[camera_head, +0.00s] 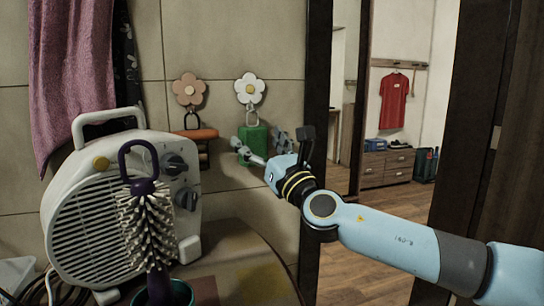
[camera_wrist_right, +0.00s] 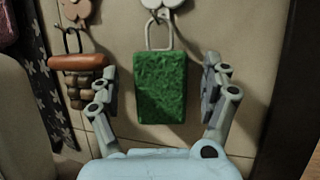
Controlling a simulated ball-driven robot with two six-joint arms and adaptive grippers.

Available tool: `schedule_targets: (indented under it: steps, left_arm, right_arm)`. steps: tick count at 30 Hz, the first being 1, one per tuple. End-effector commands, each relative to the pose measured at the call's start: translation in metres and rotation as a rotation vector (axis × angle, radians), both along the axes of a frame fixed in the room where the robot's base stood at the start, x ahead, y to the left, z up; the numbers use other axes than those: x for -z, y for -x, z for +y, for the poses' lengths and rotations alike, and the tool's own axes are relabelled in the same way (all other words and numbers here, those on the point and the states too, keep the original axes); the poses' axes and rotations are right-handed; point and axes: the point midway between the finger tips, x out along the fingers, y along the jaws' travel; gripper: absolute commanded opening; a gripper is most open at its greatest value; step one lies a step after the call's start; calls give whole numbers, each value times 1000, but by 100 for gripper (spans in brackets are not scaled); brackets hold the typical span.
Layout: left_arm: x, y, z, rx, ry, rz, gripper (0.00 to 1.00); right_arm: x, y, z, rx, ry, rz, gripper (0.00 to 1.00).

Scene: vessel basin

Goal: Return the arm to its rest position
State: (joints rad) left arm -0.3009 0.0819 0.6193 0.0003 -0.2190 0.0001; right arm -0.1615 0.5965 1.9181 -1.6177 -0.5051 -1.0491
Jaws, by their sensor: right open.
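My right arm (camera_head: 390,238), pale blue, reaches in from the lower right in the head view. Its gripper (camera_head: 262,150) is stretched toward the tiled wall. A green sponge (camera_head: 253,142) hangs by a loop from a white flower hook (camera_head: 249,88) there. In the right wrist view the gripper (camera_wrist_right: 160,95) is open, with one finger on each side of the green sponge (camera_wrist_right: 161,88). The fingers look apart from it, and nothing is held. My left gripper does not show.
A white heater (camera_head: 75,200) and an upright bristle brush (camera_head: 150,225) stand at the left. A dark door frame (camera_head: 318,120) is close right of the gripper.

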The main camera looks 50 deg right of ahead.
Motion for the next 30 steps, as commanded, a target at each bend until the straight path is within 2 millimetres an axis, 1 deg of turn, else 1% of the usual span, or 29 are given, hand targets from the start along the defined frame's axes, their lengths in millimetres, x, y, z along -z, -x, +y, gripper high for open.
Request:
schedule_targets:
  steps: [1, 9, 12, 15, 20, 30]
  left_arm:
    - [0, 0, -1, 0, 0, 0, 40]
    - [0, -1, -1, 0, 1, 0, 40]
    - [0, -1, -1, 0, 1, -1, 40]
    - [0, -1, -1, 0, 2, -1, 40]
    - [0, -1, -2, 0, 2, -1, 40]
    - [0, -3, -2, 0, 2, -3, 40]
  right_arm:
    - [5, 9, 2, -1, 2, 5, 81]
    - [29, 63, 16, -1, 0, 6, 81]
    - [35, 79, 19, -1, -1, 4, 81]
    - [39, 89, 22, 0, 0, 2, 81]
    - [40, 95, 23, -1, -1, 0, 81]
    - [40, 95, 23, 0, 0, 0, 81]
